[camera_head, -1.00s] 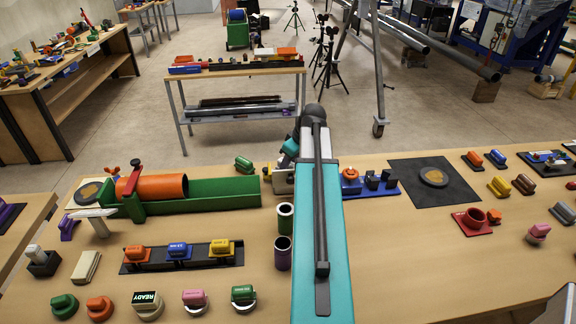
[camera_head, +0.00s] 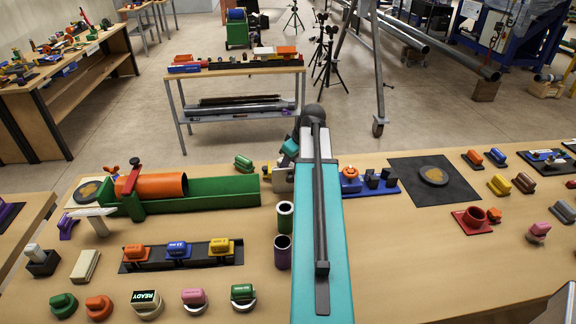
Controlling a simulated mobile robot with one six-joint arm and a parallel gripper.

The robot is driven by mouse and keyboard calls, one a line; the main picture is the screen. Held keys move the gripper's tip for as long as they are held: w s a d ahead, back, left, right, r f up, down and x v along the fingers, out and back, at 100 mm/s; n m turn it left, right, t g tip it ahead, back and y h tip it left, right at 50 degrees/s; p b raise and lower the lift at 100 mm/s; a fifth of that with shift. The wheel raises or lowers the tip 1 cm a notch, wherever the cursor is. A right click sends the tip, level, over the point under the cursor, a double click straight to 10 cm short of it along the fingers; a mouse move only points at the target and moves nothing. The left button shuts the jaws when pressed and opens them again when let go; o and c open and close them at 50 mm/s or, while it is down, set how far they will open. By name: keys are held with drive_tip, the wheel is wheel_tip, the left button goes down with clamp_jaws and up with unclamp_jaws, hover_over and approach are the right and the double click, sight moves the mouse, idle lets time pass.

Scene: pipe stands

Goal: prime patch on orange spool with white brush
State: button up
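The orange spool (camera_head: 162,186) lies on its side in a long green stand (camera_head: 222,192) at the left of the bench, with a red clamp handle (camera_head: 131,179) at its left end. I cannot make out a patch on it. A white-handled piece (camera_head: 36,252) sits upright in a black block at the far left; it may be the white brush, but it is too small to tell. My gripper (camera_head: 275,177) is just right of the stand's right end, apart from the spool. My teal arm partly hides it, and its fingers are too small to read.
A black rack (camera_head: 182,256) holds orange, blue and yellow blocks in front of the stand. A white T-shaped piece (camera_head: 92,213) stands at the stand's front left.

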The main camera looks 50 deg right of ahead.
drive_tip(key=shift+f, duration=0.55)
idle(0.5)
drive_tip(key=o, duration=1)
drive_tip(key=c, duration=0.3)
drive_tip(key=shift+c, duration=0.2)
drive_tip(key=shift+r, duration=0.15)
drive_tip(key=c, duration=0.8)
drive_tip(key=shift+c, duration=0.4)
